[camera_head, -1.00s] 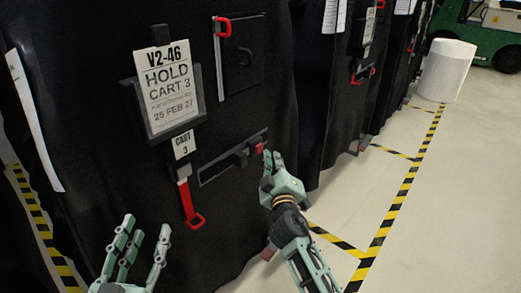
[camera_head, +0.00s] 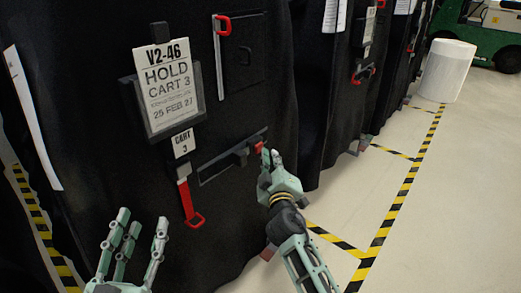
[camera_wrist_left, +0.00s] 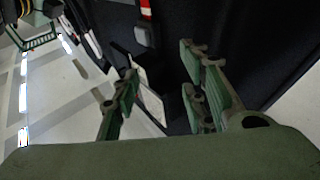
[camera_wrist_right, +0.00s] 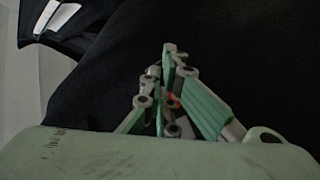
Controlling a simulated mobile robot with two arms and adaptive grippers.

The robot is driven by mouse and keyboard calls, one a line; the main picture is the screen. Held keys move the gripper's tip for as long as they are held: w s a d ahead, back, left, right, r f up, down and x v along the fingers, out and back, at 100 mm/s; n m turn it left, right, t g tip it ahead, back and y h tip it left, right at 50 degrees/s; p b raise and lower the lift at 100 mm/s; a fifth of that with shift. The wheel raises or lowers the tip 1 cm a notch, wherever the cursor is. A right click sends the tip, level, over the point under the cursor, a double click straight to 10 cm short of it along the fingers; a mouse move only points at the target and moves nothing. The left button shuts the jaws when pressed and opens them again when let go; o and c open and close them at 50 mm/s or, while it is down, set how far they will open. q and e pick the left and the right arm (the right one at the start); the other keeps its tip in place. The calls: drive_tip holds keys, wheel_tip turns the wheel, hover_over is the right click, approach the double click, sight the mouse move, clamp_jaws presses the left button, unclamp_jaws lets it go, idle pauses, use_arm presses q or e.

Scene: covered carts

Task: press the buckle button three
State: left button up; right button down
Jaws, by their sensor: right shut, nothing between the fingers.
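The buckle (camera_head: 240,157) is a dark bar on the black cover of cart 3, with a small red button (camera_head: 259,147) at its right end. My right gripper (camera_head: 268,155) is shut and empty, its fingertips right beside the red button; I cannot tell whether they touch it. In the right wrist view the closed fingers (camera_wrist_right: 166,60) point at the black cover, and a bit of red shows between them. My left gripper (camera_head: 138,228) is open and empty, low in front of the cover; its spread fingers also show in the left wrist view (camera_wrist_left: 160,85).
A hold sign (camera_head: 168,88) and a cart 3 label (camera_head: 183,143) hang on the cover. A red pull strap (camera_head: 188,203) hangs below, and a red-handled latch (camera_head: 222,27) sits above. More covered carts stand behind.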

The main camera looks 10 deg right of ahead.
use_arm(q)
drive_tip(key=shift+s+d+r+t+h+b, duration=0.1)
drive_tip(key=shift+s+r+t+h+b, duration=0.15)
drive_tip(key=shift+r+t, duration=0.5)
drive_tip(key=shift+s+d+r+t+h+b, duration=0.15)
drive_tip(key=shift+s+r+t+h, duration=0.15)
drive_tip(key=shift+r, duration=0.85)
use_arm(e)
drive_tip(key=shift+w+a, duration=0.45)
drive_tip(key=shift+w, duration=0.05)
idle(1.1)
use_arm(q)
drive_tip(key=shift+a, duration=0.1)
drive_tip(key=shift+w+a+f+g+y+p, duration=0.1)
drive_tip(key=shift+w+f+g+y+p, duration=0.1)
drive_tip(key=shift+f+g, duration=0.4)
drive_tip(key=shift+w+a+f+g+y+p, duration=0.1)
drive_tip(key=shift+w+f+g+y+p, duration=0.15)
drive_tip(key=shift+f, duration=0.65)
drive_tip(key=shift+w+f+g+y+p, duration=0.1)
drive_tip(key=shift+w+f+g+y, duration=0.1)
drive_tip(key=shift+f+g, duration=0.45)
use_arm(e)
drive_tip(key=shift+s+d, duration=0.65)
drive_tip(key=shift+s, duration=0.2)
